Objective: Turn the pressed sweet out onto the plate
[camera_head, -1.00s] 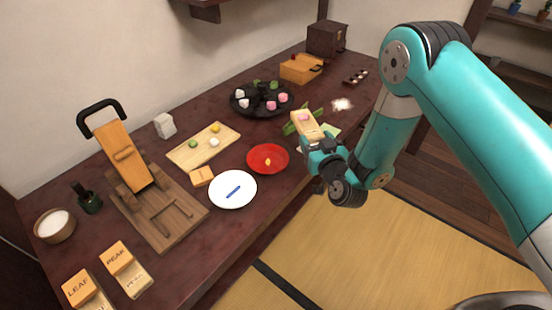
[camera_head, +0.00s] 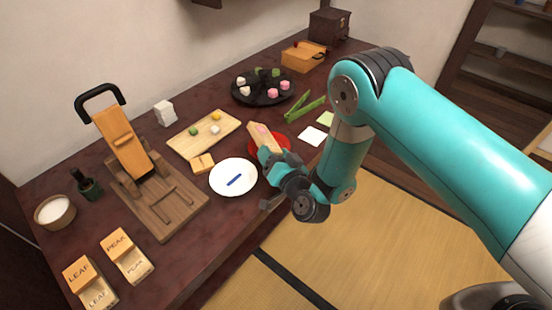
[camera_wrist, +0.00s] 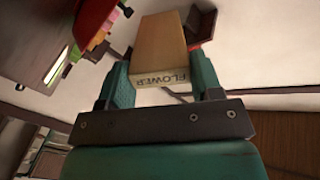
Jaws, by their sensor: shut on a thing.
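My gripper (camera_head: 268,154) is shut on a pale wooden mould (camera_head: 260,136). In the wrist view the mould (camera_wrist: 160,48) stands between the fingers (camera_wrist: 160,80), with FLOWER written on its near end.
A wooden press (camera_head: 165,215) stands at the left.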

